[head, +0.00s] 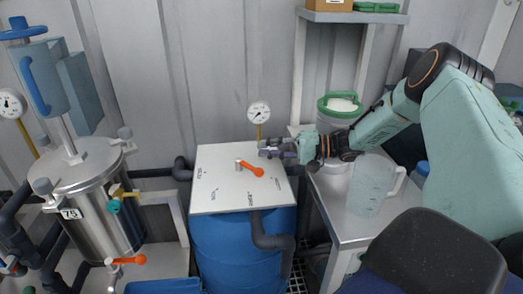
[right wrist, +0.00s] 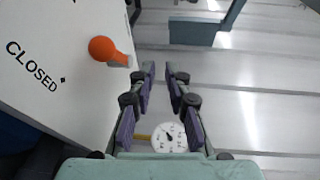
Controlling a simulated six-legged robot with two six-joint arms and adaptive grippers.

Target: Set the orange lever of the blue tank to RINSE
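The blue tank (head: 225,245) stands in the middle of the head view under a white square lid (head: 225,195) with several small labels, too small to read there. Its orange lever (head: 251,168) sits on the lid on a metal pivot, its rounded end pointing right and slightly toward me. In the right wrist view the lever's orange end (right wrist: 102,48) lies left of the fingers, with the word CLOSED on the lid further left. My right gripper (head: 268,149) is just beyond the lid's right rear edge, apart from the lever. Its fingers (right wrist: 160,75) are parted and empty. My left gripper is out of view.
A pressure gauge (head: 259,112) rises behind the lid, close to the right gripper. A side table at right holds a translucent jug (head: 371,184) and a green-rimmed container (head: 340,106). A steel vessel (head: 95,215) stands left, with another orange handle (head: 131,260) below it.

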